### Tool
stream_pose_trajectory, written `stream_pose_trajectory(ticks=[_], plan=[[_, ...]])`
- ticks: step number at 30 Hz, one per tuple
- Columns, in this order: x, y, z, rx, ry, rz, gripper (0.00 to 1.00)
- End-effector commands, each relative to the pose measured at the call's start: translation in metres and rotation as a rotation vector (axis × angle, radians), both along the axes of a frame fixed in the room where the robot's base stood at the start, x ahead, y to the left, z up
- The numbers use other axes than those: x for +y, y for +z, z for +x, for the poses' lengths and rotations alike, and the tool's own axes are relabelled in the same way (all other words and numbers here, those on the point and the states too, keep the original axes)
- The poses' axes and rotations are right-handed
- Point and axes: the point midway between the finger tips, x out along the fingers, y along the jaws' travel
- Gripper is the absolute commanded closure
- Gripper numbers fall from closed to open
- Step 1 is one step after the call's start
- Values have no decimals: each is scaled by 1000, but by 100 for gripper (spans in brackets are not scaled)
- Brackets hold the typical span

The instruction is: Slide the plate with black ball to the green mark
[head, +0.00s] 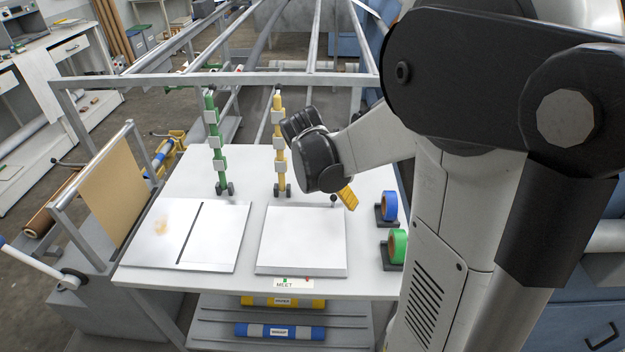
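The white plate (302,244) lies flat on the right front of the white table. A small black ball (333,199) on a short stem stands at its back right. The small green mark (285,280) is on the label strip (294,284) at the table's front edge, below the plate's front edge. A red mark (307,280) is to its right. The black end of my arm, with my gripper (318,160), hangs above and behind the plate, close to the ball in the picture. The fingers cannot be made out, so contact and opening are unclear.
A second white plate (215,236) with a dark line and brownish stain lies left. Green (215,145) and yellow (280,150) upright posts stand behind the plates. Blue (389,205) and green (397,246) tape rolls stand right. A yellow piece (348,198) shows beside the ball.

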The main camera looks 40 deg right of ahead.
Motion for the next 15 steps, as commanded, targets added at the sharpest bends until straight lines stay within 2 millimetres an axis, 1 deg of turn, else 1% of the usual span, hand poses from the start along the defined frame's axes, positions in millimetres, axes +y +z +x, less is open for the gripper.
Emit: stream_pose_trajectory(ticks=[1,6,10,15], plan=[[-4,-14,2,0,-1,0,0],[-16,-42,6,-1,-2,0,0],[-21,-56,8,-1,-1,0,0],[-25,-64,9,0,-1,0,0]])
